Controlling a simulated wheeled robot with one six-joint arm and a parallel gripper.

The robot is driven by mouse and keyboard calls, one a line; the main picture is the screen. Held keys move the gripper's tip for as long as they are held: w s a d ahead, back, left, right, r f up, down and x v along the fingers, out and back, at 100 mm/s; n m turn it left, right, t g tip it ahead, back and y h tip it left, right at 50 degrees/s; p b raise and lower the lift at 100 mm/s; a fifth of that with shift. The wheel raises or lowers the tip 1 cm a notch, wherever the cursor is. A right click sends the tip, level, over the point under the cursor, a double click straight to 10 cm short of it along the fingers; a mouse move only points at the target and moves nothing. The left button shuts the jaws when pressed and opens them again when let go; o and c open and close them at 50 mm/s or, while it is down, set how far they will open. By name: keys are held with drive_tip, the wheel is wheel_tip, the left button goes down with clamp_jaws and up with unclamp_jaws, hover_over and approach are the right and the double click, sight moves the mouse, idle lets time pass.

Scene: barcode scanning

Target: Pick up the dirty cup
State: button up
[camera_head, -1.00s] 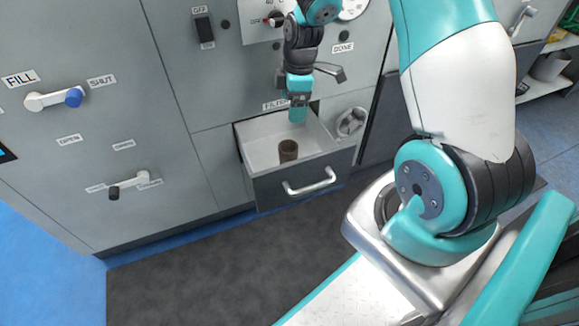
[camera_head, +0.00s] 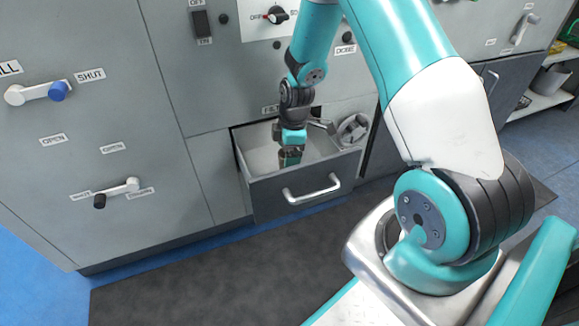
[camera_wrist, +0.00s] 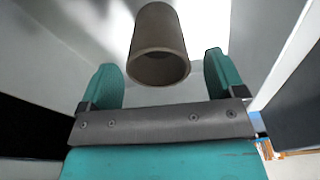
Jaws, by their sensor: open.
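The dirty cup (camera_wrist: 158,40) is a brown-grey cylinder inside the open drawer. In the wrist view it stands just beyond and between the two teal fingers of my gripper (camera_wrist: 163,78), with visible gaps on both sides. In the head view my gripper (camera_head: 290,157) is lowered into the drawer (camera_head: 300,190) and largely hides the cup. My gripper is open and holds nothing.
The drawer walls surround my gripper closely. A metal ring-shaped holder (camera_head: 353,128) is at the right of the drawer. The drawer handle (camera_head: 312,190) sticks out in front. Labelled panels with switches and levers (camera_head: 118,192) stand to the left.

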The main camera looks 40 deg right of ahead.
wheel_tip(320, 180, down, 3)
drive_tip(key=shift+a+b, duration=0.1)
drive_tip(key=shift+b, duration=0.35)
drive_tip(key=shift+c, duration=0.5)
drive_tip(key=c, duration=0.9)
